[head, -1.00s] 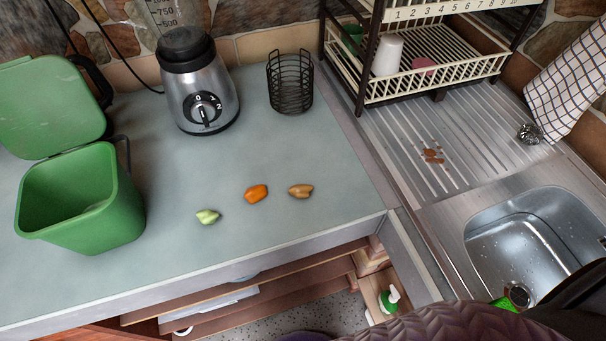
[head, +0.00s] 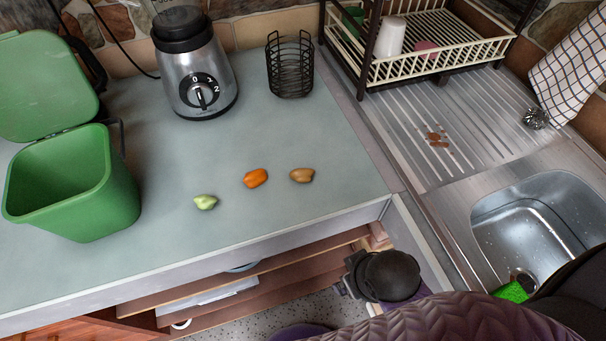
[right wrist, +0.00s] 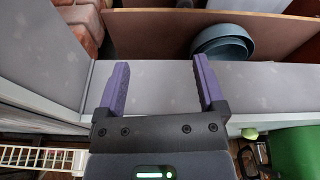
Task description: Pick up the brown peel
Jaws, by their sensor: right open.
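The brown peel (head: 302,175) lies on the grey counter, the rightmost of three peels in a loose row. The orange peel (head: 256,178) is just left of it, and the pale green peel (head: 205,202) is further left. My right gripper shows in the right wrist view (right wrist: 162,80), its two purple fingers spread wide with nothing between them. In the head view my dark right wrist is in front of the counter's front edge, below and right of the brown peel and apart from it. No peel can be made out in the right wrist view. My left gripper is not in view.
A green bin (head: 118,205) with its lid open stands at the left. A blender (head: 197,85) and a black wire basket (head: 290,68) stand at the back. A dish rack (head: 430,70) and a sink (head: 540,225) are at the right. The counter around the peels is clear.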

